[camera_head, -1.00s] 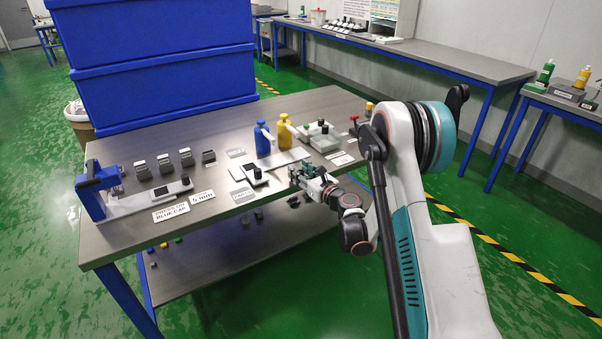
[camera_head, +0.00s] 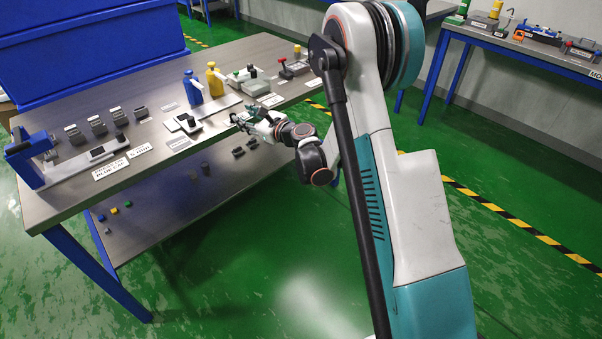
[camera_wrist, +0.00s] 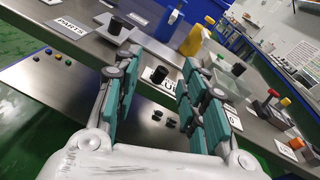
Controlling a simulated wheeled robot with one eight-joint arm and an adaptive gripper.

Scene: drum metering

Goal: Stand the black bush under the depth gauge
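A red-knobbed device (camera_head: 291,70) is to the right. Small dark pieces (camera_head: 205,168) lie on the lower shelf.

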